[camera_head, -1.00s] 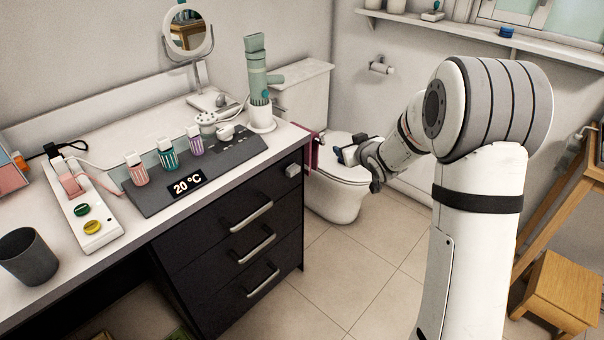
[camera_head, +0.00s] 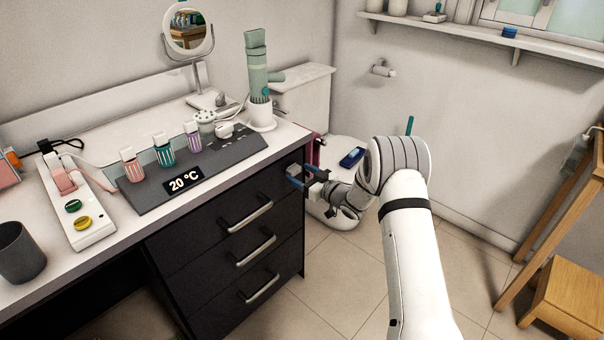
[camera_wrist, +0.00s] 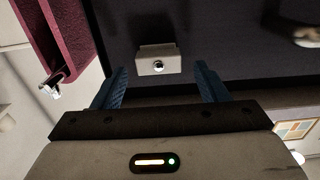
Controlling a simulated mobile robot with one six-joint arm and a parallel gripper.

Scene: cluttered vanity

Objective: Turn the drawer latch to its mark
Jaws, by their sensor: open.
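The drawer latch (camera_wrist: 157,60) is a small pale block with a round silver centre on the dark cabinet front. In the wrist view it lies between my two blue fingertips and a little beyond them. My gripper (camera_wrist: 162,76) is open, with one finger to each side of the latch, and no contact shows. In the head view my gripper (camera_head: 291,174) is at the upper right of the dark drawer front (camera_head: 215,240), and it hides the latch there. I cannot make out a mark beside the latch.
Several drawer handles (camera_head: 246,216) stick out from the cabinet. A dark pink towel (camera_wrist: 75,30) hangs close to my gripper. The toilet (camera_head: 345,150) with a blue object (camera_head: 352,157) on it stands behind my arm. The floor (camera_head: 330,285) in front is clear.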

